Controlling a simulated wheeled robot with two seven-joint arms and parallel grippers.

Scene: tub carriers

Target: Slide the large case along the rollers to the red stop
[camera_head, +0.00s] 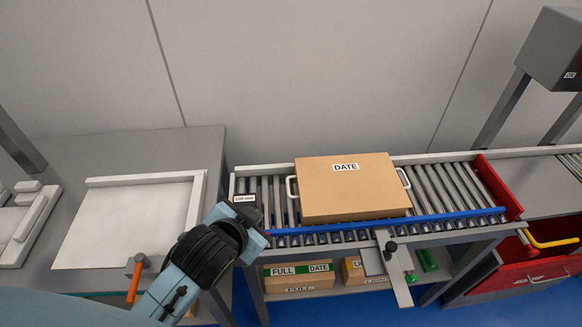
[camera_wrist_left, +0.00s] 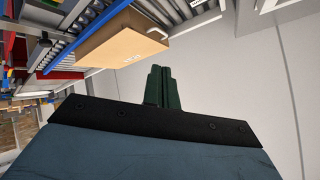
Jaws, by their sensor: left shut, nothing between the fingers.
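The large case (camera_head: 350,195) is a brown box with a DATE label and white handles on its left and right sides. It sits on the rollers (camera_head: 440,188) near the middle of the conveyor. The red stop (camera_head: 498,188) stands across the right end, with bare rollers between it and the case. My left gripper (camera_head: 256,222) is at the conveyor's front left corner, left of the case and apart from it. In the left wrist view its dark green fingers (camera_wrist_left: 161,88) are shut together and empty, with the case (camera_wrist_left: 122,40) beyond them. My right gripper is in neither view.
A blue rail (camera_head: 390,222) runs along the conveyor's front edge. A grey bracket (camera_head: 394,265) with a dark knob hangs at the front. Labelled boxes (camera_head: 298,277) sit on the shelf below. A white tray (camera_head: 130,225) and an orange-handled lever (camera_head: 134,280) are on the left table.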

